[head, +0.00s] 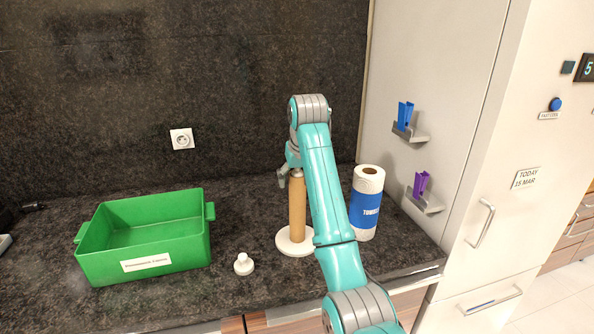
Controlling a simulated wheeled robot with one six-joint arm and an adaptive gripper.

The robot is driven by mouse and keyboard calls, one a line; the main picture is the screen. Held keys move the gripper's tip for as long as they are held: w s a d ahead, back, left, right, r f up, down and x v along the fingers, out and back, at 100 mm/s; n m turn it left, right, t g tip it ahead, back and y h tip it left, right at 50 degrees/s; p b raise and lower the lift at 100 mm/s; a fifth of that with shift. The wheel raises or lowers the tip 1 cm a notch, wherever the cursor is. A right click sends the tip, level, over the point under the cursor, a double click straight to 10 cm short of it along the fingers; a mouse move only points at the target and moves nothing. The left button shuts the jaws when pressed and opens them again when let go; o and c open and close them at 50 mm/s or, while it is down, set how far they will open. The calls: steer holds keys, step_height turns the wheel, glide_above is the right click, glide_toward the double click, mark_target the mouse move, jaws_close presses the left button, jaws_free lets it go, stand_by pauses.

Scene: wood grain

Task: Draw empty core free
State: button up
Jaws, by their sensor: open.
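The empty core (297,215) is a bare brown cardboard tube standing upright on a holder with a round white base (284,243). My gripper (291,176) is open at the top end of the core, pointing down. One grey finger shows at the left of the core's top. The other finger and the right side of the core are hidden behind my own arm. I cannot tell whether the fingers touch the core.
A small white knob (243,264) lies on the counter left of the base. A green labelled bin (170,251) stands farther left. A full paper roll (364,212) with a blue wrapper stands close on the right. Blue (405,115) and purple (421,184) clips sit on wall brackets.

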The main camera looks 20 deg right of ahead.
steer(key=c, duration=1.4)
steer(key=shift+r, duration=0.1)
steer(key=shift+r, duration=1.55)
steer(key=shift+r, duration=1.45)
